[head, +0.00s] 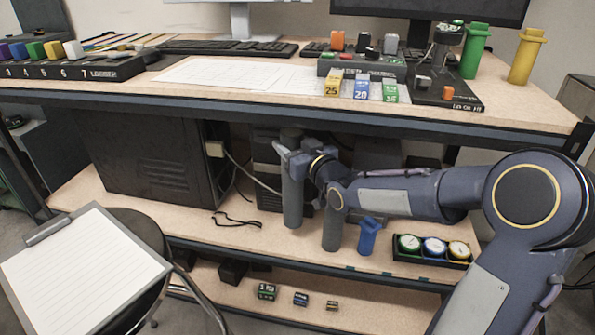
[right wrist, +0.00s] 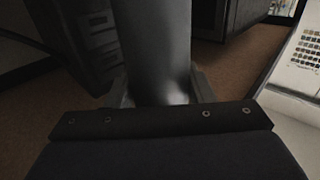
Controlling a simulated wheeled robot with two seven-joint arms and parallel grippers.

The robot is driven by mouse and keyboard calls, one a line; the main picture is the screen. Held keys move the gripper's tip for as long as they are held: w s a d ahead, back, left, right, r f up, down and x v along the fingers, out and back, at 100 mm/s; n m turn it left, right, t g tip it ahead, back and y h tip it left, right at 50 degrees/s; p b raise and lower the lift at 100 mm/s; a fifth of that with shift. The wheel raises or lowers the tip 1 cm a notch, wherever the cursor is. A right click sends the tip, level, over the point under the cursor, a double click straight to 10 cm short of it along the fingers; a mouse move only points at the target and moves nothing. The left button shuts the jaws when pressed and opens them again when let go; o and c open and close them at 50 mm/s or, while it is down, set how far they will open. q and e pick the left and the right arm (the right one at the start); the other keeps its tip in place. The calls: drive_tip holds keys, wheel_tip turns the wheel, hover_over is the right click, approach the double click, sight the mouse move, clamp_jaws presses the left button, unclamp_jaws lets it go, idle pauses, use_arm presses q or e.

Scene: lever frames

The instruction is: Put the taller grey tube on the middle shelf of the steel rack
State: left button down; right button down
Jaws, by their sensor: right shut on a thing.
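The taller grey tube (head: 292,200) is upright over the middle shelf (head: 200,208) of the steel rack. Its lower end is at or just above the shelf board; I cannot tell whether it touches. My right gripper (head: 293,157) is shut on the tube near its upper end. In the right wrist view the tube (right wrist: 155,45) runs between the fingers. A shorter grey tube (head: 333,228) stands on the same shelf, just right of the held one and partly behind my wrist. My left gripper is not in view.
A blue tube-like piece (head: 368,238) and a black tray with round gauges (head: 432,262) stand to the right on the middle shelf. A dark computer case (head: 150,155) fills its left. The upper worktop (head: 280,105) overhangs the arm. A clipboard (head: 80,265) lies at front left.

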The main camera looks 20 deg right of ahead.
sight(293, 182)
drive_tip(key=shift+s+d+r, duration=0.15)
drive_tip(key=shift+s+d, duration=0.05)
drive_tip(key=shift+d, duration=0.15)
drive_tip(key=shift+s+f, duration=0.1)
drive_tip(key=shift+f, duration=0.3)
wheel_tip(293, 182, down, 6)
drive_tip(key=b, duration=0.3)
drive_tip(key=shift+d+b, duration=0.15)
drive_tip(key=shift+b, duration=0.15)
drive_tip(key=shift+f, duration=0.15)
drive_tip(key=shift+f, duration=0.15)
drive_tip(key=c, duration=0.7)
unclamp_jaws()
drive_tip(key=shift+s, duration=0.1)
drive_tip(key=shift+o, duration=0.2)
